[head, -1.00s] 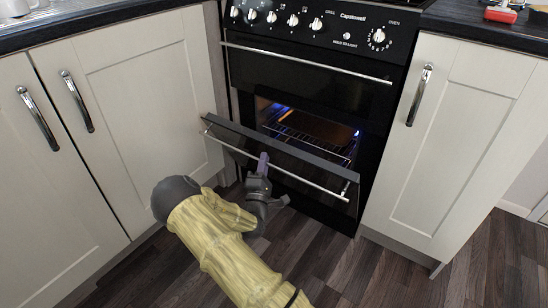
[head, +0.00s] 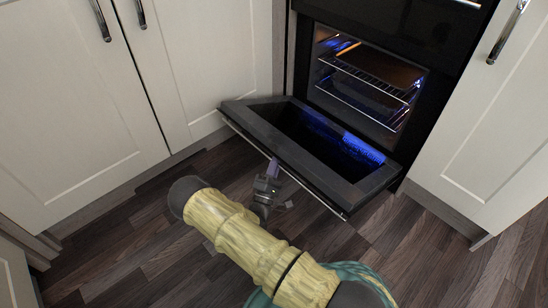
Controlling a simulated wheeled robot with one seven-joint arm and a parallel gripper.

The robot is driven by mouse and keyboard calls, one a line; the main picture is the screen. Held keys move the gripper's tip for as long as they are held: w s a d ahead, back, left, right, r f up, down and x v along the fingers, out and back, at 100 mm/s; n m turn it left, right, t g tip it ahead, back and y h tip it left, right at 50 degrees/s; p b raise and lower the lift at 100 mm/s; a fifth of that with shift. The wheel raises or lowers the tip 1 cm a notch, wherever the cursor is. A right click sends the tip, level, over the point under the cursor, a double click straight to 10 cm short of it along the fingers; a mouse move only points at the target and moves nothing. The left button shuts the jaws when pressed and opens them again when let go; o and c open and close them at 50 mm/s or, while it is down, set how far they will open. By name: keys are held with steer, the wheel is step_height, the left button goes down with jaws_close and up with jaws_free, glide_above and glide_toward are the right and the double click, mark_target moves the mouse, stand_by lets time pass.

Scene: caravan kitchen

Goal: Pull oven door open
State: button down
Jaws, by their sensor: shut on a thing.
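The oven door (head: 262,112) is hinged at the bottom and tilted well outward. Its inner face with a dark glass pane shows, lit blue in part. The door's long handle bar (head: 315,192) runs along its outer top edge. My gripper (head: 273,170) is at this edge, left of its middle, shut on the handle. The fingertips are partly hidden by the door edge. The oven (head: 390,128) stands open behind the door, with wire racks (head: 370,80) and a brown tray (head: 385,66) inside.
Cream cupboards stand left (head: 75,110) and right (head: 490,140) of the oven, with metal handles. The left cupboard's front is close to the door's left end. The dark wood floor (head: 170,240) in front is clear around my arm.

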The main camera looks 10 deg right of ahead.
steer(key=shift+f, duration=0.7)
steer(key=shift+t, duration=0.3)
steer(key=c, duration=1.5)
jaws_free()
steer(key=shift+a+r, duration=0.1)
steer(key=shift+a, duration=0.1)
steer(key=shift+s, duration=0.1)
